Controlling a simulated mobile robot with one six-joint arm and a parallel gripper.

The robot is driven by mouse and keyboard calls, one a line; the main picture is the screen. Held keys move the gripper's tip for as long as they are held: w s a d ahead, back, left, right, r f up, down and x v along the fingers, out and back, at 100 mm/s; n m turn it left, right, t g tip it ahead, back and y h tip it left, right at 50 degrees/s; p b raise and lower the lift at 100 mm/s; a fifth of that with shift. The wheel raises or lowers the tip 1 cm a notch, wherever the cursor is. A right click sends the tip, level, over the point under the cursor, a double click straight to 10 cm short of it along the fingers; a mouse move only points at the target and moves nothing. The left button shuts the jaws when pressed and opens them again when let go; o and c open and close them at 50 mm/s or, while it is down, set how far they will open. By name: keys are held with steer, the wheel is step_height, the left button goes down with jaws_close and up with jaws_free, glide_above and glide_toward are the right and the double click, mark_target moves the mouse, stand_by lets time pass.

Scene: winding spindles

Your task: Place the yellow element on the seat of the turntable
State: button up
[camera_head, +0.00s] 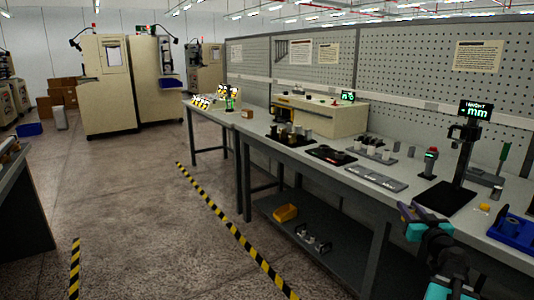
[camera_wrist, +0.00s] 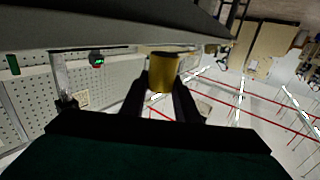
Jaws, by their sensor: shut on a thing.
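My gripper (camera_wrist: 162,88) is shut on a yellow element (camera_wrist: 163,70), a short yellow cylinder between its two dark fingers in the wrist view. In the head view my gripper (camera_head: 408,213) is at the front edge of the workbench, below the height gauge, and the element in it cannot be made out. The turntable and its seat cannot be identified with certainty in either view.
The workbench (camera_head: 340,170) carries a height gauge (camera_head: 468,140), a grey tray (camera_head: 375,178), a beige machine (camera_head: 320,115) and a blue holder (camera_head: 515,228). A small yellow piece (camera_head: 484,207) lies near the holder. A yellow bin (camera_head: 286,213) is on the lower shelf. Open floor lies left.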

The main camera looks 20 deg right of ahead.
steer(key=w+a+f+n+y, duration=0.2)
steer(key=w+a+y, duration=0.15)
steer(key=a, duration=0.45)
steer(key=w+a+f+n+y, duration=0.2)
steer(key=a+f+n+y, duration=0.15)
steer(key=a, duration=0.45)
steer(key=w+a+f+n+y, duration=0.2)
steer(key=w+a+y, duration=0.15)
steer(key=a, duration=0.45)
steer(key=s+a+n+g+y, duration=0.2)
steer(key=a+n+g+y, duration=0.65)
steer(key=a, duration=1.65)
step_height(320, 180, down, 10)
steer(key=m+t+b, duration=0.1)
steer(key=t+b, duration=0.1)
steer(key=b, duration=0.6)
steer(key=shift+w+m+y+b, duration=0.3)
steer(key=shift+m+y, duration=0.1)
steer(key=shift+r, duration=0.2)
step_height(320, 180, up, 10)
steer(key=p, duration=1.8)
steer(key=shift+r, duration=0.25)
steer(key=shift+d, duration=0.15)
